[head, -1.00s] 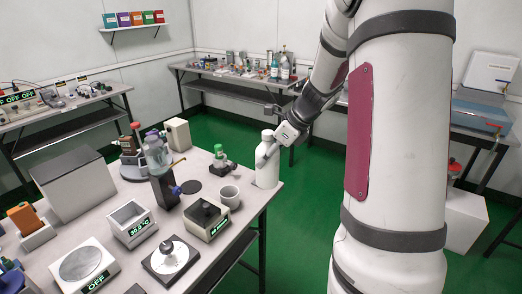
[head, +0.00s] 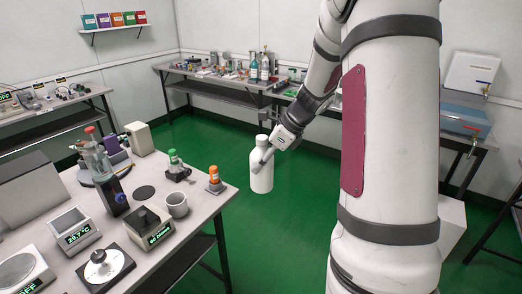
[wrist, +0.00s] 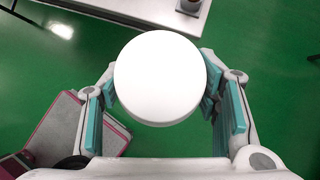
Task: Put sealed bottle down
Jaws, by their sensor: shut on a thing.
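The sealed bottle (head: 261,170) is white with a white cap and hangs upright over the green floor, just right of the near table's edge. My gripper (head: 264,158) is shut on it near its upper part. In the wrist view the bottle's round white top (wrist: 160,78) fills the middle between the teal finger pads of my gripper (wrist: 165,95). The bottle's lower end shows clear of the table in the head view.
The near table (head: 187,222) holds a grey mug (head: 177,204), an orange-capped vial (head: 215,180), a green-topped item (head: 175,166) and several devices. A back bench (head: 222,86) carries bottles. Open green floor (head: 290,222) lies below the bottle.

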